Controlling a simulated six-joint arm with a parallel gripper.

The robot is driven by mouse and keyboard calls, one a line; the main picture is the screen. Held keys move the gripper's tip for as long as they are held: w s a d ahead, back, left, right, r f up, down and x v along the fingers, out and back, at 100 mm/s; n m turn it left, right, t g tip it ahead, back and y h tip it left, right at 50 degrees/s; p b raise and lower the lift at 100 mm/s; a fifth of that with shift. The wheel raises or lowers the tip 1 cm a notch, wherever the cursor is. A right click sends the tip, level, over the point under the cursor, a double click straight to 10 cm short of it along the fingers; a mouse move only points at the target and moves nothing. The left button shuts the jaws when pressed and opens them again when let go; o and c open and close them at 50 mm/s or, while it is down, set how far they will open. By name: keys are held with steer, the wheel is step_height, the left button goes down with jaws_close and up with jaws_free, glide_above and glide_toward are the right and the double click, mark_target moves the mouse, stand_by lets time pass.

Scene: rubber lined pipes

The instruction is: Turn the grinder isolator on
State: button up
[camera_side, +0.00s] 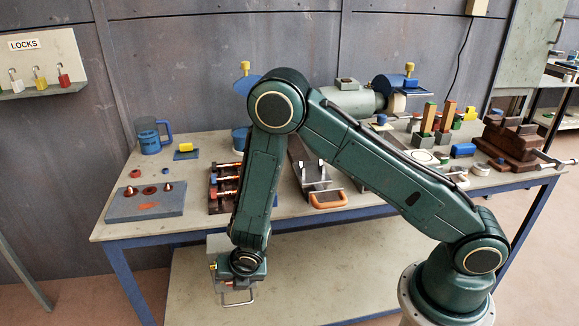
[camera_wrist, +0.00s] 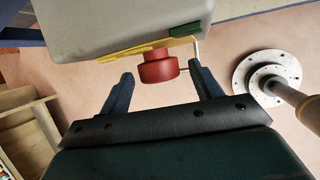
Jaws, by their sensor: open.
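The likely grinder isolator is a grey box (camera_wrist: 110,25) with a yellow plate (camera_wrist: 125,52) and a red knob (camera_wrist: 158,66), in the wrist view. A small green piece (camera_wrist: 185,31) is beside the plate. My gripper (camera_wrist: 161,72) is open, with one finger on each side of the red knob and visible gaps to it. Whether the fingertips reach along the knob's sides is hard to tell. The knob's on or off position is not readable. In the side view a grey box (camera_side: 218,243) hangs at the table's front edge, mostly hidden behind my wrist.
A bench grinder (camera_side: 352,98) stands at the back of the table (camera_side: 125,222). A rack with red and blue parts (camera_side: 222,190), a grey block with cones (camera_side: 146,204) and an orange-handled clamp (camera_side: 328,199) lie near the front. A lower shelf (camera_side: 300,280) is clear.

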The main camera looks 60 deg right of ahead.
steer(key=shift+w+f, duration=0.1)
steer(key=shift+f, duration=0.05)
steer(key=c, duration=1)
steer(key=shift+t, duration=0.3)
steer(key=shift+s+d+f+m+t+y, duration=0.15)
steer(key=shift+m+t+y, duration=0.1)
steer(key=shift+t+y, duration=0.5)
steer(key=shift+s+d+m+t+y, duration=0.1)
steer(key=shift+m+t+y, duration=0.15)
steer(key=shift+t+y, duration=0.8)
steer(key=shift+y, duration=0.1)
steer(key=o, duration=1)
